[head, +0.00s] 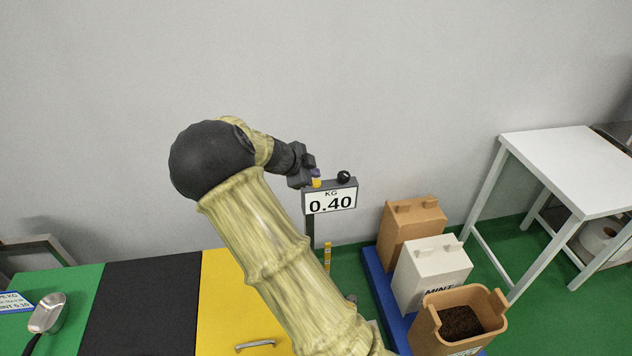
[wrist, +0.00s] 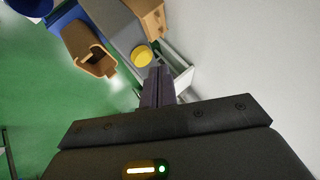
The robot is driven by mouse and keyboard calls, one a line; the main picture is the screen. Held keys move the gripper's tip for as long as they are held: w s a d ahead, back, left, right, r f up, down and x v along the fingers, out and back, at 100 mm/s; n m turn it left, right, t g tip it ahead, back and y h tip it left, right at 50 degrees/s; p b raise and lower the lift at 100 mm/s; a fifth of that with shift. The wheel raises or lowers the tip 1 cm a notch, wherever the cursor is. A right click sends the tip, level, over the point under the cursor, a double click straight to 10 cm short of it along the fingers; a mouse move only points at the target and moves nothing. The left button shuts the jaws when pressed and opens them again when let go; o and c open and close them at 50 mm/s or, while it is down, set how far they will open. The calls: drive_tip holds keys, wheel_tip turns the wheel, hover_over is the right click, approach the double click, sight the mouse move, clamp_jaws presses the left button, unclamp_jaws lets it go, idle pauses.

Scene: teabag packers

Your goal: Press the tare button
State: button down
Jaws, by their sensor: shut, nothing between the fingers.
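The scale display (head: 330,200) reads "KG 0.40" in the head view. On top of its housing are a yellow button (head: 316,183) at the left and a round black knob (head: 344,177) at the right. No tare label is readable on either. My gripper (head: 316,173) is shut and empty, right at the yellow button. In the wrist view the yellow button (wrist: 141,56) is a round disc on the grey housing (wrist: 122,32), and my closed dark fingertips (wrist: 156,70) lie just beside its edge in the picture. I cannot tell whether they touch it.
A blue platform (head: 375,290) bears a brown box (head: 410,228), a white "MINT" box (head: 430,268) and an open brown bin (head: 425,330) of dark tea. A white table (head: 570,170) stands right. A green, black and yellow counter (head: 140,300) with a metal scoop (head: 48,313) lies left.

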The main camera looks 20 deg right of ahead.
drive_tip(key=shift+f+b, duration=0.9)
drive_tip(key=shift+b, duration=0.7)
idle(1.1)
drive_tip(key=shift+r, duration=0.9)
drive_tip(key=shift+r+p, duration=1.25)
drive_tip(key=shift+r, duration=1.3)
drive_tip(key=shift+f, duration=0.1)
